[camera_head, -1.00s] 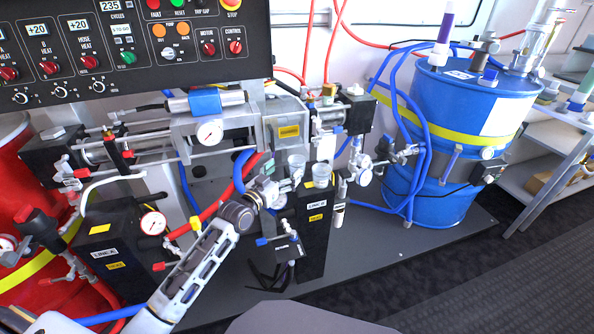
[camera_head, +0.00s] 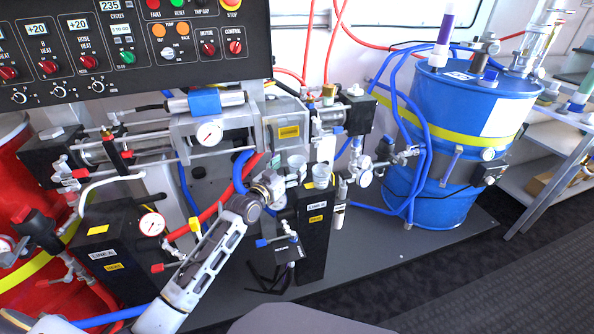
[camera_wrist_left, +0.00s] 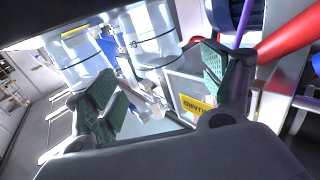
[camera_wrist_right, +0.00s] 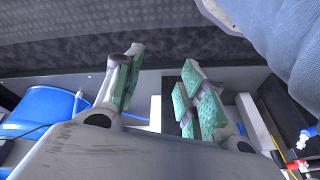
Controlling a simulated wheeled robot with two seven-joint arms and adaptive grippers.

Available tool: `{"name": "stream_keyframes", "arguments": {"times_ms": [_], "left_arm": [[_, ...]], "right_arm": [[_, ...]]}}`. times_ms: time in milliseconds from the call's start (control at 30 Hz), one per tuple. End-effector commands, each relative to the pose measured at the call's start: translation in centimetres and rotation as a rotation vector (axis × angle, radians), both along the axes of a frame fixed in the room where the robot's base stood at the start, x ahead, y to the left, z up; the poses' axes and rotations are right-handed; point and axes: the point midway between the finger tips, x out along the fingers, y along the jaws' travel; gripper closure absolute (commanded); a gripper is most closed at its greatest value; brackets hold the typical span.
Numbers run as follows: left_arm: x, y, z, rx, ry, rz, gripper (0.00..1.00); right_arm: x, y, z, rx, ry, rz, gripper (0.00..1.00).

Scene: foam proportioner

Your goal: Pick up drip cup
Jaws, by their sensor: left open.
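Two clear cups stand side by side on top of the black Line B block (camera_head: 313,235). One clear cup (camera_head: 297,164) is nearer my left gripper, and the other (camera_head: 321,175) is to its right. I cannot tell which one is the drip cup. My left gripper (camera_head: 281,183) is open, just left of and below the nearer cup. In the left wrist view my spread green-padded fingers (camera_wrist_left: 158,85) have one clear cup (camera_wrist_left: 152,38) beyond the gap and another cup (camera_wrist_left: 82,55) farther left. My right gripper (camera_wrist_right: 158,88) is open and empty, away from the cups.
A pressure gauge and valves (camera_head: 364,177) stand close right of the cups. The pump with its gauge (camera_head: 209,133) is behind and above. A red hose (camera_head: 228,197) passes near my left gripper. The blue drum (camera_head: 460,120) is at the right. Floor at front right is clear.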

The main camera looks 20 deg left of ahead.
Motion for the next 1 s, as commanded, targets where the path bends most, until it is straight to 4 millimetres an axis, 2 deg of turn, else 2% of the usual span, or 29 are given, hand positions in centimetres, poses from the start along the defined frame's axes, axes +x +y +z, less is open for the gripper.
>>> {"name": "stream_keyframes", "arguments": {"times_ms": [133,367,700,1000], "left_arm": [[0.7,-0.2,-0.1,-0.001,-0.001,0.000,0.18],[2.4,-0.7,-0.3,-0.001,0.000,0.000,0.18],[4.6,-1.3,-0.2,0.000,0.000,0.000,0.18],[4.8,-1.4,-0.2,0.000,0.000,0.000,0.18]], "right_arm": [[0.0,0.1,-0.1,0.003,-0.002,0.000,0.60],[0.4,0.4,1.2,0.020,-0.038,0.001,0.60],[0.0,0.9,-0.7,0.045,-0.046,0.002,0.60],[0.1,0.9,-1.2,0.044,-0.049,0.003,0.60]]}}
